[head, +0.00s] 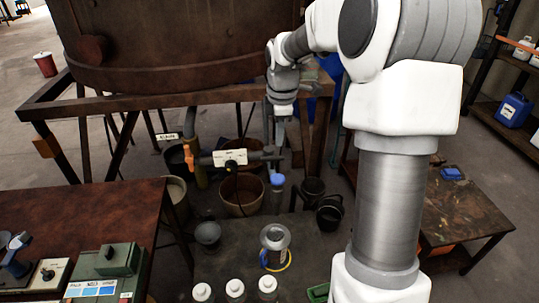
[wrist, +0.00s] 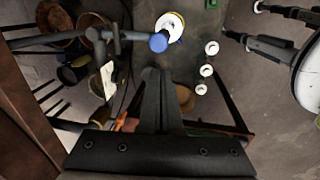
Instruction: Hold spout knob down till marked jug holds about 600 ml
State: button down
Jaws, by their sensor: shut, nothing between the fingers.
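The blue spout knob (head: 277,180) sits at the right end of a dark horizontal pipe; it also shows in the wrist view (wrist: 158,42). A clear jug (head: 274,238) with a yellow ring at its base stands on the dark surface in front of the knob. In the wrist view the jug (wrist: 174,22) is partly covered by the knob. I cannot make out its marks or liquid level. My gripper (wrist: 154,72) is shut and empty, its tips pointing toward the knob with a gap showing in the wrist view. In the head view my gripper (head: 279,135) hangs above the knob.
A large rusty vat (head: 170,45) stands on a frame behind. White-capped bottles (head: 235,289) line the front. A white label (head: 230,157) hangs at the pipe. Buckets (head: 242,194) stand below it. A brown bench (head: 80,215) is at left, a low table (head: 460,215) at right.

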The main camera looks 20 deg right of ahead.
aim_at(278, 178)
jog(key=shift+w+d+f, duration=0.45)
jog(key=shift+f, duration=0.1)
jog(key=f, duration=0.4)
jog(key=w+f, duration=0.1)
jog(key=f, duration=0.9)
jog(key=shift+w, duration=0.3)
